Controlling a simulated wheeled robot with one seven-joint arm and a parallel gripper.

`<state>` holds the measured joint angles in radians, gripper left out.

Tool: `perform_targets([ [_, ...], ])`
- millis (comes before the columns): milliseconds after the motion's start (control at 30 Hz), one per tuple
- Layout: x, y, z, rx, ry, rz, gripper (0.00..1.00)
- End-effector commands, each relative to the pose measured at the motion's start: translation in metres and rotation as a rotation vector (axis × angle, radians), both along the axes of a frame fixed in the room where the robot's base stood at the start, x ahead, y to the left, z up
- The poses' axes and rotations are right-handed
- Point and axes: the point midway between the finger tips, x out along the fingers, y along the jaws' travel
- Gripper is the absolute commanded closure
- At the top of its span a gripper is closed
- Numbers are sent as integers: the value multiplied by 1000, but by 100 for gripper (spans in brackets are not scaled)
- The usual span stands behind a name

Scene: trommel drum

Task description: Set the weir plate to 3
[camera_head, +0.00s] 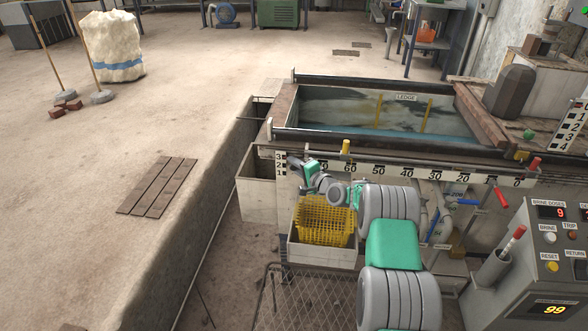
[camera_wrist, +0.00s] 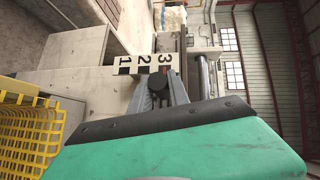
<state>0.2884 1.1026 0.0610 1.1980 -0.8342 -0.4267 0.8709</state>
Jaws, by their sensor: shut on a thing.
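A small white scale marked 1, 2, 3 (camera_head: 281,164) stands at the tank's near left corner, with 3 at the top. It also shows sideways in the wrist view (camera_wrist: 144,64), with 3 at the right. My gripper (camera_head: 296,164) is beside this scale. In the wrist view my gripper (camera_wrist: 160,88) is shut on a dark round knob, which seems to be the weir plate's handle (camera_wrist: 157,86). The knob appears in front of the scale, between 2 and 3 and nearer 3. The plate itself is hidden, and the exact reading cannot be told.
A long scale (camera_head: 408,172) with a yellow slider (camera_head: 346,147) and red handle (camera_head: 533,164) runs along the tank's front rail. A control panel (camera_head: 548,250) stands at right. A pit edge (camera_head: 240,140) lies at left.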

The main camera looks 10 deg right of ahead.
Motion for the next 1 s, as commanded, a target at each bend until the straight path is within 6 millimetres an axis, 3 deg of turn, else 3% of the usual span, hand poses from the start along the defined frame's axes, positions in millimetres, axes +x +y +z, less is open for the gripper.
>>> perform_targets([
  [167,2,0,8,2,-13,1,100],
  [200,2,0,8,3,-14,2,76],
  [433,2,0,6,2,-11,1,57],
  [767,-5,-4,7,3,-6,0,57],
  [1000,-47,-25,16,4,-6,-3,57],
])
